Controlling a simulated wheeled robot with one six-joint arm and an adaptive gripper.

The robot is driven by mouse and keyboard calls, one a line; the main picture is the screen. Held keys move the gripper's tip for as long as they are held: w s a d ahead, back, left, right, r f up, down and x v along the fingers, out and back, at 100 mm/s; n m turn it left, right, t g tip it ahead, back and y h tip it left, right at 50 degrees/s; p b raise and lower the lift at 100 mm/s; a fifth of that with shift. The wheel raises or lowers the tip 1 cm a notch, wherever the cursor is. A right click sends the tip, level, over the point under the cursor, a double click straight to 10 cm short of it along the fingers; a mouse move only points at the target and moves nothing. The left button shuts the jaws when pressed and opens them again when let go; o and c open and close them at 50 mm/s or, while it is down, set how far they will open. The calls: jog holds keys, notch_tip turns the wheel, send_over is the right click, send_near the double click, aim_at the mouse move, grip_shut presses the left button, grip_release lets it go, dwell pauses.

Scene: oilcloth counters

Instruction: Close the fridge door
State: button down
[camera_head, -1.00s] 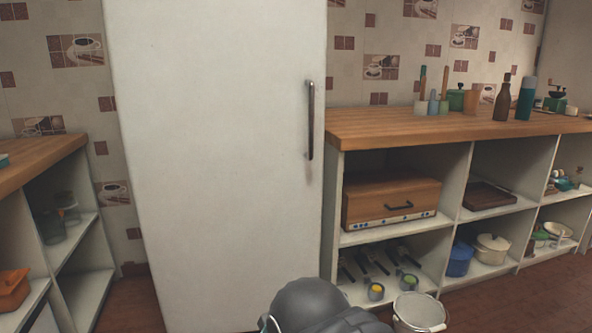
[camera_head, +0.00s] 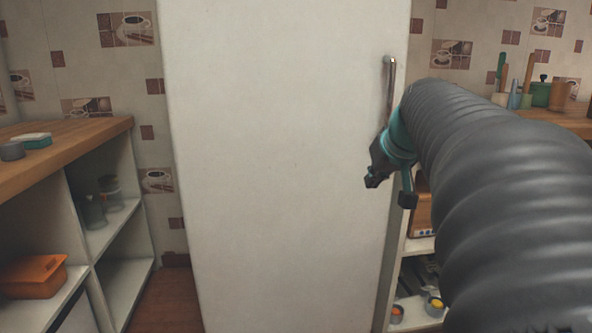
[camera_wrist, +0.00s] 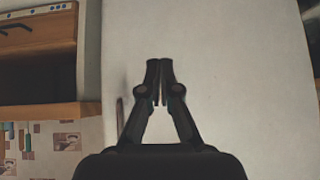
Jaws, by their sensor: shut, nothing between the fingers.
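The white fridge door (camera_head: 285,150) fills the middle of the head view as a tall flat panel. Its metal handle (camera_head: 390,85) is upright near the right edge, and my arm hides the handle's lower part. I cannot tell from the front whether the door is flush or slightly ajar. My gripper (camera_head: 372,182) is in front of the door's right side, just below and left of the handle. In the wrist view, my gripper (camera_wrist: 160,64) is shut and empty, its tips over the white door (camera_wrist: 235,75). Whether they touch it is unclear.
A left counter (camera_head: 70,150) has open shelves with an orange box (camera_head: 33,275). On the right, a shelf unit (camera_head: 415,318) with a wooden counter (camera_head: 560,118) is largely hidden by my arm. Bare floor (camera_head: 165,300) shows left of the fridge.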

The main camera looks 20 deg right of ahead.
jog(key=w+d+r+t+h+b, duration=0.1)
jog(key=d+r, duration=0.2)
jog(key=d, duration=1)
jog(key=w+r+x, duration=0.2)
jog(key=x, duration=1.1)
jog(key=shift+d+m, duration=0.35)
jog(key=shift+m, duration=0.05)
jog(key=shift+s+r, duration=0.1)
